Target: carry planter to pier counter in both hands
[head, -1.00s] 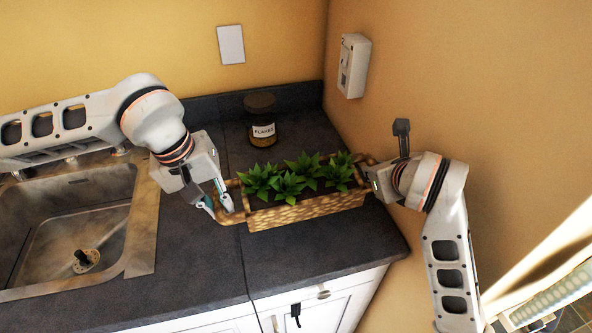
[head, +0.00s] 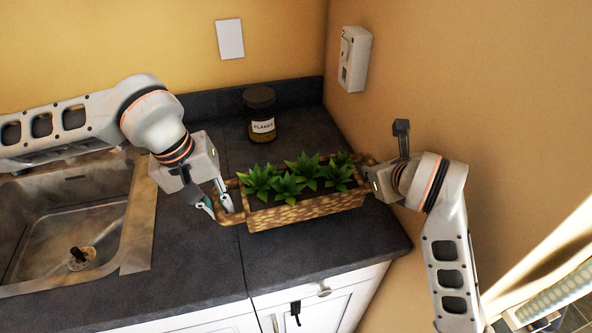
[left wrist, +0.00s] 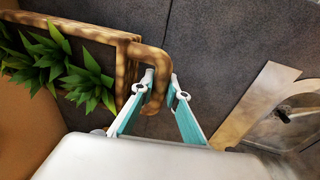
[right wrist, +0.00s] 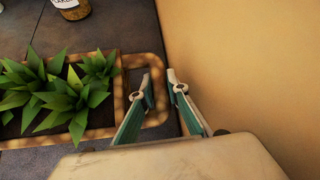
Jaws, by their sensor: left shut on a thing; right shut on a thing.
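The planter (head: 305,211) is a long brown woven-looking box with several green leafy plants and a loop handle at each end. It is level over the dark counter; I cannot tell whether its base touches it. My left gripper (head: 222,206) is shut on its left handle, with one finger inside the loop and one outside, as the left wrist view shows on the handle (left wrist: 160,62). My right gripper (head: 369,180) is shut on the right handle, whose loop shows in the right wrist view (right wrist: 156,66). The right fingertips are partly hidden in the head view.
A dark-lidded jar (head: 261,115) stands behind the planter. A metal sink (head: 60,235) lies to the left. The tan wall (head: 450,90) is close beside my right gripper. Bare counter (head: 310,250) shows in front, above white cabinets (head: 345,297).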

